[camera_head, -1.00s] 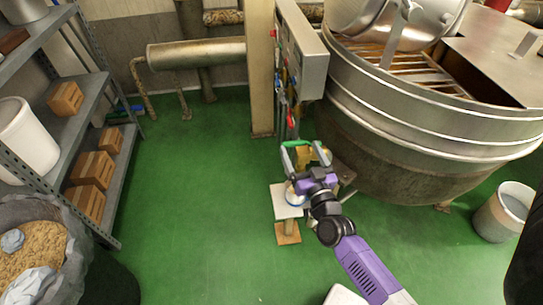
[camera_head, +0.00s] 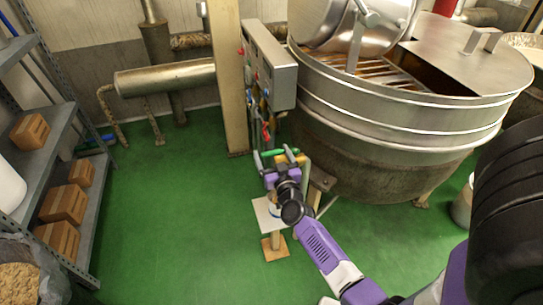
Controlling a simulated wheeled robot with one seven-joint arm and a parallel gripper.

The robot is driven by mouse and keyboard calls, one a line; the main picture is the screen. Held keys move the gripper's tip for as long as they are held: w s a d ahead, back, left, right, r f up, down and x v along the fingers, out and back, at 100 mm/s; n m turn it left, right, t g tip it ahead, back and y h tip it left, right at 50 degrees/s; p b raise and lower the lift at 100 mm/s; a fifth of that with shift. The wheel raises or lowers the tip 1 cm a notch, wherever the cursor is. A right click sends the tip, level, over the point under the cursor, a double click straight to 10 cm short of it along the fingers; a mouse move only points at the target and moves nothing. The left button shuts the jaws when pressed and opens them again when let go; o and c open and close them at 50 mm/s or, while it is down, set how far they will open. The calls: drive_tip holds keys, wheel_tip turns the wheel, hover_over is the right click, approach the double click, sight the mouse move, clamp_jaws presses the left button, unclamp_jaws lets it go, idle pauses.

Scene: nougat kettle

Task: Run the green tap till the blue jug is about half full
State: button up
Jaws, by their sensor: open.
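The green tap handle (camera_head: 272,153) shows low at the front of the kettle, beside a yellowish part and a pale pipe. My gripper (camera_head: 267,160) is open around or just in front of the handle; I cannot tell whether it touches. The jug (camera_head: 275,210) shows only as a small white and blue patch on a small white-topped stand (camera_head: 262,214), under the tap. My gripper and wrist hide most of the jug, so its water level is not visible.
The large steel kettle (camera_head: 390,120) stands right of the tap. A post (camera_head: 231,80) and a control box (camera_head: 268,60) with red and blue parts stand behind it. The green floor between is clear.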

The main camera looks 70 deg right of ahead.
drive_tip(key=shift+w+d, duration=0.15)
drive_tip(key=shift+d, duration=0.1)
clamp_jaws()
idle(0.3)
